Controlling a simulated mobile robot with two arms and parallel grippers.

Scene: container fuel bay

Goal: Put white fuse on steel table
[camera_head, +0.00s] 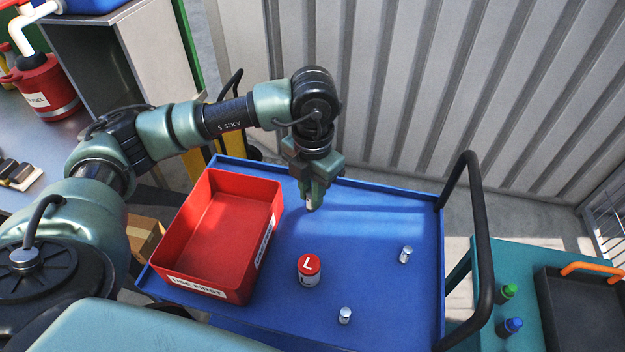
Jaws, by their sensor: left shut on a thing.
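My left gripper (311,203) points down over the back middle of the blue cart top (370,215). It is shut on a small pale thing, mostly hidden by the fingers, which looks like a white fuse. Two small whitish cylinders with metallic ends, like fuses, stand on the cart: one at the right (405,254), one nearer the front (345,315). A grey table (60,135), which looks like the steel table, is at the far left, partly hidden by my left arm. My right gripper is out of view.
A red open bin (180,278) labelled "USE FIRST" and a red-lidded jar (309,270) marked "L" are on the cart. A red fuel can (45,88) and small dark blocks (18,174) are on the grey table. A black handle (480,240) rises at the cart's right.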

